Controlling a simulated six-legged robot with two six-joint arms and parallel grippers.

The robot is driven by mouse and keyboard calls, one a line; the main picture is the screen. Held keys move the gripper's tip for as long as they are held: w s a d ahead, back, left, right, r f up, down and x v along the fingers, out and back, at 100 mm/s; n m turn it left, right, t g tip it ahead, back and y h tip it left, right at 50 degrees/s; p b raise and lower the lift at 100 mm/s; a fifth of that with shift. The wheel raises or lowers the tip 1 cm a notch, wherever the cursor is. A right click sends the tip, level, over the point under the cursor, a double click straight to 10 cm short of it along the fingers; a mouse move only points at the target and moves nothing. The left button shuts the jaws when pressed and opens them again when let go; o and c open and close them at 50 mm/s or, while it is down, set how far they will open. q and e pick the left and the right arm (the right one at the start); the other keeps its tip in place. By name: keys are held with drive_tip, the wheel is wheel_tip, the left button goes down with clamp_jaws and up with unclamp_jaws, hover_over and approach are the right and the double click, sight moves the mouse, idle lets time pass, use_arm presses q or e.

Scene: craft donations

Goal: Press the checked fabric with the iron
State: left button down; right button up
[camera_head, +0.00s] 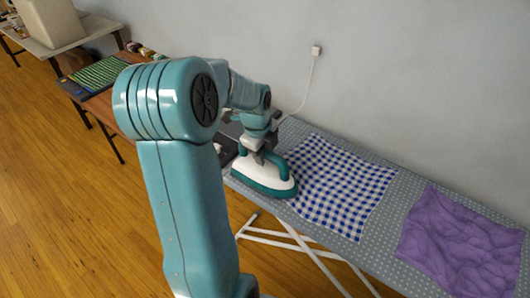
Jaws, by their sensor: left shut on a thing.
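The blue-and-white checked fabric (335,185) lies spread on the grey dotted ironing board (405,190). A teal and white iron (265,176) sits at the fabric's left edge, its nose pointing toward the lower right. My left gripper (258,153) is shut on the iron's handle from above. I cannot tell whether the iron's sole touches the fabric or the board. My right gripper is not in view.
A crumpled purple cloth (460,243) lies on the board to the right of the checked fabric. A cord runs up to a wall socket (317,50) behind the board. A brown table (128,118) with a green striped item (97,76) stands at the left.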

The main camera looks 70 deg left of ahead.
use_arm(q)
drive_tip(key=shift+f, duration=0.1)
wheel_tip(320, 180, up, 12)
drive_tip(key=p, duration=0.8)
drive_tip(key=shift+p, duration=0.3)
drive_tip(key=shift+w, duration=0.1)
